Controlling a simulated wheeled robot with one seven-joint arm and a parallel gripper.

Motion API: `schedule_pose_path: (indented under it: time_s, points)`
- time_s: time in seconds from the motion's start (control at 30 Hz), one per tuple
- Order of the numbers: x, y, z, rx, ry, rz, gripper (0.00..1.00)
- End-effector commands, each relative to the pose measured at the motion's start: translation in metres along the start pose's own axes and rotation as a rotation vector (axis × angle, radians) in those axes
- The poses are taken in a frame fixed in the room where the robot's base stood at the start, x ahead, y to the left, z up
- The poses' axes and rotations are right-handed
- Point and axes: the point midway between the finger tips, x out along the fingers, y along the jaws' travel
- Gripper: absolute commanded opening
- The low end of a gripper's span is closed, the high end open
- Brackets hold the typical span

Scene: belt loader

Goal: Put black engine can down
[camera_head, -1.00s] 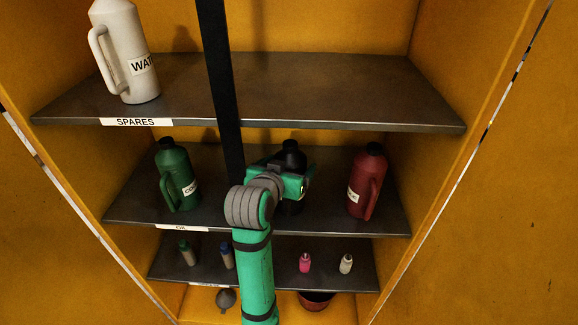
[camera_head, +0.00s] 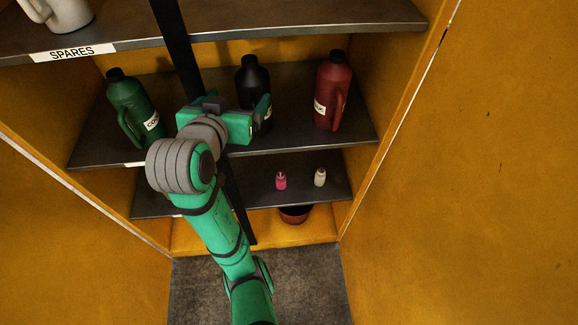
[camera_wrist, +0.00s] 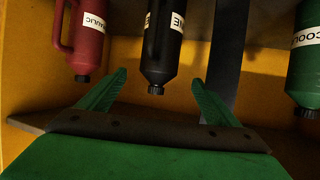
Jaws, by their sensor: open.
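The black engine can (camera_head: 252,84) stands upright on the middle shelf (camera_head: 190,157), between the green can and the red can. My gripper (camera_head: 262,118) is in front of it, with its fingers spread. In the wrist view, which shows the cans upside down, the black can (camera_wrist: 163,45) is beyond the two open fingertips of my gripper (camera_wrist: 158,80), with a gap on each side. The can looks clear of the fingers. Its lower part is partly hidden by my gripper in the head view.
A green coolant can (camera_head: 130,105) stands left and a red can (camera_head: 332,92) right on the same shelf. A dark vertical strap (camera_head: 172,40) hangs in front of the shelves. Small pink (camera_head: 281,181) and white (camera_head: 320,177) bottles stand below. A white can (camera_head: 62,12) is above.

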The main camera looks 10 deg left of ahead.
Motion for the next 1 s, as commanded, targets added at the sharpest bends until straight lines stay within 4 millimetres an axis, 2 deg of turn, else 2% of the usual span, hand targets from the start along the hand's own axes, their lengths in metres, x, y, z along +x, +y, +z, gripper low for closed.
schedule_pose_path:
  time_s: [0.17, 0.4, 0.53, 0.77, 1.0]
  points:
    - [0.012, 0.009, 0.019, -0.030, 0.004, 0.008, 0.84]
    - [0.041, 0.038, 0.083, -0.119, 0.032, 0.010, 0.84]
    - [0.048, 0.053, 0.119, -0.157, 0.047, 0.000, 0.84]
    - [0.047, 0.079, 0.182, -0.197, 0.062, -0.023, 0.84]
    - [0.025, 0.107, 0.250, -0.208, 0.075, -0.050, 0.84]
